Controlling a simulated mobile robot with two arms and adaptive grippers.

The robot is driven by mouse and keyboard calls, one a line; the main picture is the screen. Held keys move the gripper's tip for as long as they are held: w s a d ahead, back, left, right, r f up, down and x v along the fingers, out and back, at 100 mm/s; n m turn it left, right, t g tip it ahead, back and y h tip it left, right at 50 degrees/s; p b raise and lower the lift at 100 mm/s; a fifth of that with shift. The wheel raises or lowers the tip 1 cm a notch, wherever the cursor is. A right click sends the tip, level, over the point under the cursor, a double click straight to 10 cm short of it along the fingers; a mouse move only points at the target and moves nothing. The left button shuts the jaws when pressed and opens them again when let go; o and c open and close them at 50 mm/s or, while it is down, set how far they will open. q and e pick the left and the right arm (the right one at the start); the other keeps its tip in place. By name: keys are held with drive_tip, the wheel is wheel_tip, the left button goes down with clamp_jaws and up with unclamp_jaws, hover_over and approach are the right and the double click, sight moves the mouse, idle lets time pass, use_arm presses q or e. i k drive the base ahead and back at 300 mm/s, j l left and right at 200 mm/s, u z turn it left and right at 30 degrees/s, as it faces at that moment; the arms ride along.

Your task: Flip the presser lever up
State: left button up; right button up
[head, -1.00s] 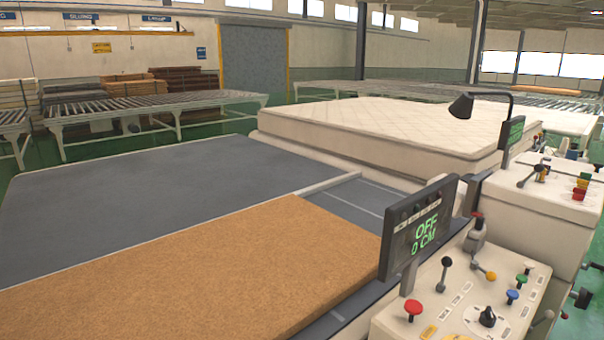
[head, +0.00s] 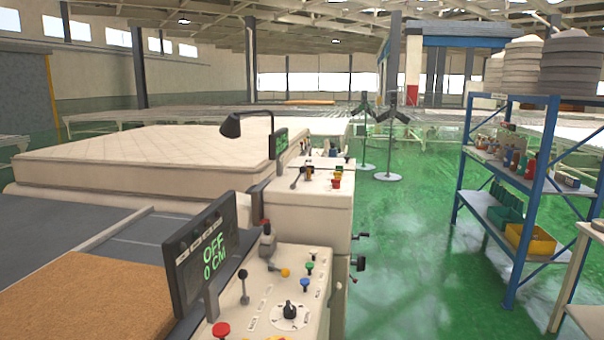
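The near control panel (head: 262,318) is at the lower middle of the head view. It carries a black-knobbed lever (head: 244,287) standing upright and a yellow-knobbed lever (head: 279,269) lying low to the right. A grey joystick with a red top (head: 267,238) stands behind them. I cannot read which is the presser lever. The display (head: 203,250) reads "OFF 0 CM". A second console (head: 312,198) behind has its own small lever (head: 298,178). Neither of my grippers is in view.
A brown pad (head: 85,305) lies on the grey table at left. A white mattress (head: 150,150) lies behind it. The green floor (head: 410,240) right of the consoles is clear up to a blue shelf rack (head: 530,200).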

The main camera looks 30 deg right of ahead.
sight(303, 169)
drive_tip(key=z, duration=1.05)
drive_tip(key=i+l+z, duration=0.15)
drive_tip(key=k+j, duration=0.05)
